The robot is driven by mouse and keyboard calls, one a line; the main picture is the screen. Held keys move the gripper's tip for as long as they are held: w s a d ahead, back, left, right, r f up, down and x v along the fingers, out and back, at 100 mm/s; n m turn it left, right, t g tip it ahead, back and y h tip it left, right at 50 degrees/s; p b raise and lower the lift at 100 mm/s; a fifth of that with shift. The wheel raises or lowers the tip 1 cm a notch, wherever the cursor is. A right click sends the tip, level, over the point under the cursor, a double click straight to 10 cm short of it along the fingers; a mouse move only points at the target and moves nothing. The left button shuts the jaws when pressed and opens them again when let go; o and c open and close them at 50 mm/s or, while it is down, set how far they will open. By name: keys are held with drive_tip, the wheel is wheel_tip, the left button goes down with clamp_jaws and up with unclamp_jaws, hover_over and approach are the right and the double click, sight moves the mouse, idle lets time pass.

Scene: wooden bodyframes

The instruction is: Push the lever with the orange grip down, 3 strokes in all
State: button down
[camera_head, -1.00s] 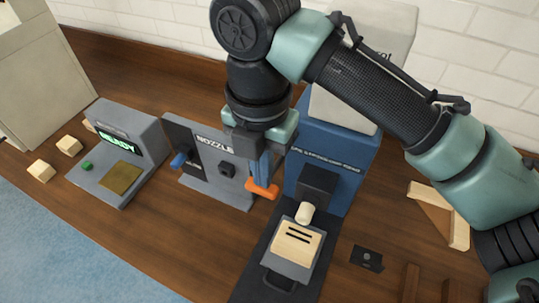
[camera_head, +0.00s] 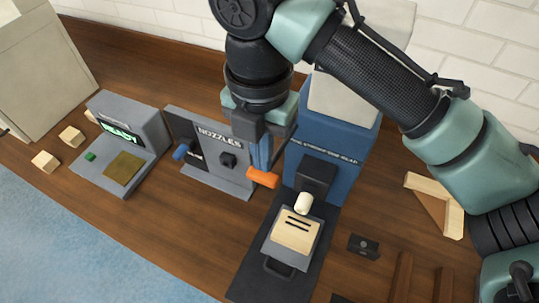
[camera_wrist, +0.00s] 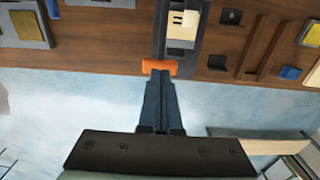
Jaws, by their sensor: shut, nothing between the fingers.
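The lever's orange grip (camera_head: 262,179) is at the left side of the blue machine (camera_head: 330,160), in front of the grey nozzles panel. Its arm is mostly hidden behind my gripper. My gripper (camera_head: 262,166) points down, with its fingers shut and empty, just over the grip. I cannot tell whether they touch. In the wrist view the orange grip (camera_wrist: 159,67) lies across the tips of my shut gripper (camera_wrist: 160,80).
The nozzles panel (camera_head: 232,180) stands close on the left, with a grey READY unit (camera_head: 150,135) further left. A slotted pale block (camera_head: 296,233) sits under the blue machine's white plunger (camera_head: 303,203). A small black plate (camera_head: 363,246) lies to the right.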

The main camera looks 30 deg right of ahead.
sight(263, 174)
drive_tip(key=shift+f+b, duration=2.4)
drive_tip(key=shift+f, duration=0.9)
drive_tip(key=shift+r, duration=0.1)
drive_tip(key=shift+r+p, duration=3.15)
drive_tip(key=shift+r, duration=0.05)
wheel_tip(263, 174, up, 5)
drive_tip(key=p, duration=0.5)
drive_tip(key=shift+r, duration=0.1)
